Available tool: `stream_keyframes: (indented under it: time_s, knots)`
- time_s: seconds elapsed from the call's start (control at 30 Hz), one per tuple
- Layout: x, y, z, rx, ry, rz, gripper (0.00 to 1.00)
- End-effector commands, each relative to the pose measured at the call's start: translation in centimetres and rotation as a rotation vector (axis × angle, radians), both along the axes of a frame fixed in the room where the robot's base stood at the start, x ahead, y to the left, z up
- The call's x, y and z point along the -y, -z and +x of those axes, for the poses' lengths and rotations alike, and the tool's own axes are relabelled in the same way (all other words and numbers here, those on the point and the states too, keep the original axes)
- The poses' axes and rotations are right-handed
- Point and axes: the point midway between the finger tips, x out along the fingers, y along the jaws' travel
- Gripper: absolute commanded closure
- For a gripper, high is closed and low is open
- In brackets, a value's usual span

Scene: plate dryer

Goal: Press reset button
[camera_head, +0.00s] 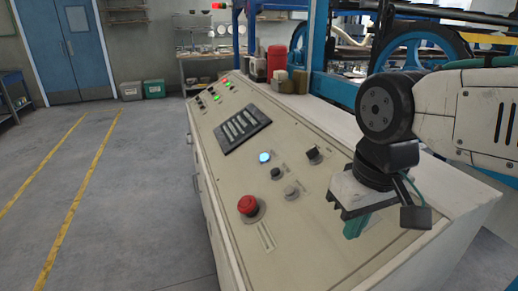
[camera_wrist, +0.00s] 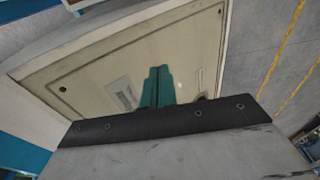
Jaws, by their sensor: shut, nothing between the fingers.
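A sloped beige control panel (camera_head: 240,184) carries several controls in the head view. There is a lit blue button (camera_head: 264,157), a small black button (camera_head: 275,173), a grey button (camera_head: 291,192), a black switch (camera_head: 312,154) and a red mushroom button (camera_head: 247,205). Their labels are too small to read, so I cannot tell which is the reset button. My gripper (camera_head: 354,228) is shut and empty, its teal fingers above the panel's near right part, right of the buttons. In the wrist view, the fingers (camera_wrist: 158,80) point at the panel (camera_wrist: 205,45); no button is clearly visible there.
A dark slotted plate (camera_head: 242,129) and red and green lights (camera_head: 217,97) are farther up the panel. A red canister (camera_head: 276,62) stands behind the console. Blue machinery (camera_head: 415,42) is beyond. The floor (camera_head: 120,180) left of the console is clear.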

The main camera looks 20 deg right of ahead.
Motion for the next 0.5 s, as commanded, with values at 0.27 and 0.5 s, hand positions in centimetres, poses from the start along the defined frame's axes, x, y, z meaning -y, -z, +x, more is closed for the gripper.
stream_keyframes:
  time_s: [0.27,0.5]
  knots:
    - [0.0,0.0,0.0,0.001,0.000,0.000,1.00]
    - [0.0,-0.6,1.8,0.021,0.001,-0.004,1.00]
